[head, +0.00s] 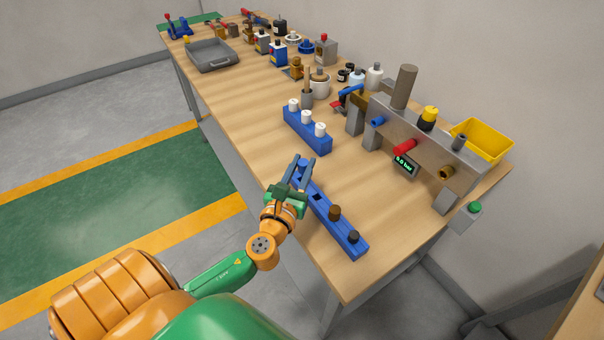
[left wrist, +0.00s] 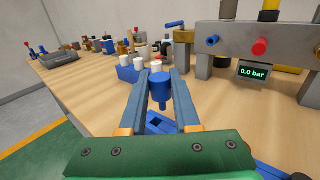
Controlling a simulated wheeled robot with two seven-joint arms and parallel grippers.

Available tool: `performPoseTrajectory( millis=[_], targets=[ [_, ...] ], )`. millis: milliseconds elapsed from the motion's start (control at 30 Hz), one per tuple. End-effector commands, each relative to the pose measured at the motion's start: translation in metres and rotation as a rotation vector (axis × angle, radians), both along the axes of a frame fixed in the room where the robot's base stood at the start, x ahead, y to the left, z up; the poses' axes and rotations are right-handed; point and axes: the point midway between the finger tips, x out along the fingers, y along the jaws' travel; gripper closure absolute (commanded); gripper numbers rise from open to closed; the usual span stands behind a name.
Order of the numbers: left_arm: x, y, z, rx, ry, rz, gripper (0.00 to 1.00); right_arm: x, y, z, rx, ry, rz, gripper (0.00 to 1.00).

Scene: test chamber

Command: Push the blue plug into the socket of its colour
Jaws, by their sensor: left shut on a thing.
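My left gripper (head: 302,170) is shut on the blue plug (left wrist: 160,88), which hangs upright between the fingertips in the left wrist view. The plug has a wide round head and a narrower stem. Below it is a long blue rack (head: 349,244) with a dark square hole, which also shows in the left wrist view (left wrist: 178,129). The plug's tip appears clear of the rack, though the exact gap is hard to tell.
A second blue rack (head: 298,134) with white-topped pieces lies beyond my gripper. A yellow bin (head: 482,140) is behind the manifold. Bare wood lies between rack and manifold.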

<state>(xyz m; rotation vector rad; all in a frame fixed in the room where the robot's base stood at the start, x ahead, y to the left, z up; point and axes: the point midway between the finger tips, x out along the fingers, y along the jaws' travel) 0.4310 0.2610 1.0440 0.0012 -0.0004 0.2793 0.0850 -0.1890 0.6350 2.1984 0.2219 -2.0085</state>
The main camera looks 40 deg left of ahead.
Motion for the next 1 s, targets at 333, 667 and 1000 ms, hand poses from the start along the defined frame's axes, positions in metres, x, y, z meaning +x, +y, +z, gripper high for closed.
performPoseTrajectory(
  millis=[333,667,1000],
  targets=[
    [0.045,0.031,-0.067,0.0,0.0,0.003,1.0,0.001,0.0,-0.044,0.0,-0.001,0.0,0.5],
    [0.046,0.032,-0.089,-0.001,0.001,0.001,1.0,0.001,0.0,-0.053,0.0,-0.002,0.0,0.5],
    [0.046,0.031,-0.089,-0.001,0.001,0.001,0.4,0.001,0.0,-0.053,-0.001,-0.002,0.0,0.5]
  ],
)
